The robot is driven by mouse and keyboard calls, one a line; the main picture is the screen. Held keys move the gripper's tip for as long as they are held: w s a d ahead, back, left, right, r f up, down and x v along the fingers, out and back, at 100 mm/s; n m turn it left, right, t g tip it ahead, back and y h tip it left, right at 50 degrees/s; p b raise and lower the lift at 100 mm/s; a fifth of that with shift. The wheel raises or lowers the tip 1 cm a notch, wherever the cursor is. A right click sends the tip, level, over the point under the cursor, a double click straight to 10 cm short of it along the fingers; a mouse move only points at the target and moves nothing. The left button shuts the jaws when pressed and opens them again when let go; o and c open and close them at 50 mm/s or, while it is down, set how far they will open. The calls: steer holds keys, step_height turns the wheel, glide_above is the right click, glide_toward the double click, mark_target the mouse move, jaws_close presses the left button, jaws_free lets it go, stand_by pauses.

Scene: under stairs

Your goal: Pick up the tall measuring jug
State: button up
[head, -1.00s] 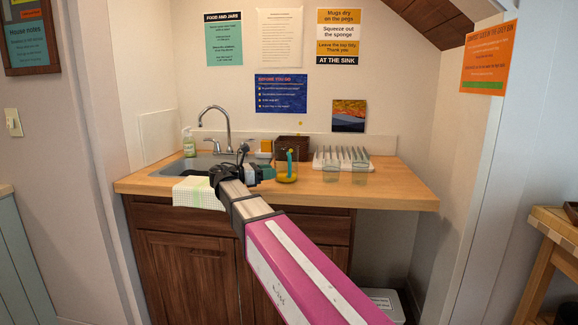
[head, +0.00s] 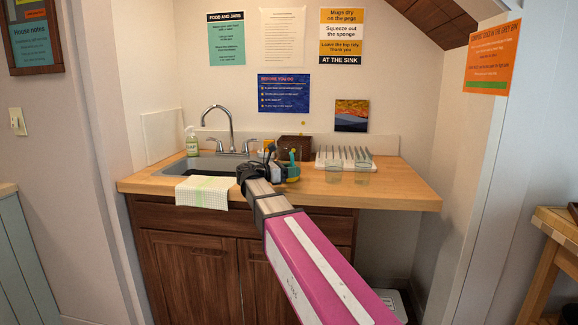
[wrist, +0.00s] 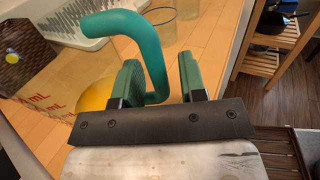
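The tall measuring jug (wrist: 38,104) appears to be the clear vessel with red "mL" marks at the left of the wrist view. In the head view, the jug's teal part (head: 292,156) stands on the counter, partly hidden by my gripper (head: 282,172).
The wooden counter (head: 400,193) holds a sink (head: 212,164), a soap bottle (head: 192,142), a dark woven basket (head: 293,143), a white rack (head: 345,153) and two clear glasses (head: 362,174). A cloth (head: 202,191) hangs over the front edge. The counter's right side is clear.

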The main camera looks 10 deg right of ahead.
mark_target(292, 160)
jaws_close()
steer(key=shift+r, duration=0.2)
steer(key=shift+r, duration=1.6)
steer(key=a+r, duration=0.7)
steer(key=a, duration=0.4)
steer(key=shift+w+a+r, duration=0.15)
steer(key=shift+w+a, duration=0.15)
